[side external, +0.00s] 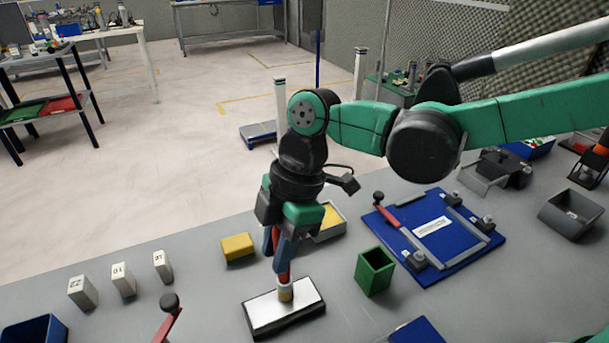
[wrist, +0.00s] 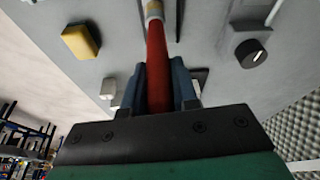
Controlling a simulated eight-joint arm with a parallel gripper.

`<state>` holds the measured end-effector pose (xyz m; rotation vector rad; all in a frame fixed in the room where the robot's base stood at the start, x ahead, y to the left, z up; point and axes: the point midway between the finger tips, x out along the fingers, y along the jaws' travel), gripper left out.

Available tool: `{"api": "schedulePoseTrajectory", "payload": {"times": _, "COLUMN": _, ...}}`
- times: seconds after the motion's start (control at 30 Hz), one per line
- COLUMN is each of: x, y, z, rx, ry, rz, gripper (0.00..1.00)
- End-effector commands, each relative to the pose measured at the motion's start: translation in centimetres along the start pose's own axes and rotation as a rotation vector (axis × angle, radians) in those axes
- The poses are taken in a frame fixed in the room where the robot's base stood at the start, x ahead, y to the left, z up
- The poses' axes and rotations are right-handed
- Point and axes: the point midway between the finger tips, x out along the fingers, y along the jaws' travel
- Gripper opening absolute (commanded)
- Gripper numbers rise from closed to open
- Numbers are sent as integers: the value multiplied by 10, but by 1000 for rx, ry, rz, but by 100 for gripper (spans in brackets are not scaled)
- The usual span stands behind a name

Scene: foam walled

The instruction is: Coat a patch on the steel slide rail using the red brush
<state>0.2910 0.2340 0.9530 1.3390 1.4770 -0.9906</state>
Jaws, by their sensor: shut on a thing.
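My gripper (side external: 279,250) points down and is shut on the red brush (side external: 283,271). In the wrist view, the brush's red handle (wrist: 157,62) runs up between the blue fingers of my gripper (wrist: 166,85) to a pale ferrule at the top edge. The brush end is low over a flat block with a bright metallic top and dark sides (side external: 262,314), perhaps the steel slide rail. The brush end appears to meet its top, but I cannot tell whether it touches. The bristles are cut off in the wrist view. I see no distinct coated patch.
A yellow block (side external: 238,248) lies behind left of the metallic block. A green open box (side external: 375,272) and a blue fixture board (side external: 447,242) stand to the right. Several pale numbered blocks (side external: 122,280) stand left. A red lever with a black knob (side external: 169,317) rises at the front.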

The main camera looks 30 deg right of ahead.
Motion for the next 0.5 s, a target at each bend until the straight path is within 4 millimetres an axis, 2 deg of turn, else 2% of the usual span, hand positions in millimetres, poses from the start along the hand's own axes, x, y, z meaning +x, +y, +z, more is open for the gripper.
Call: {"api": "schedulePoseTrajectory", "payload": {"times": 0.5, "x": 14, "y": 5, "z": -45, "rx": -2, "ry": 0, "rz": 0, "gripper": 0}}
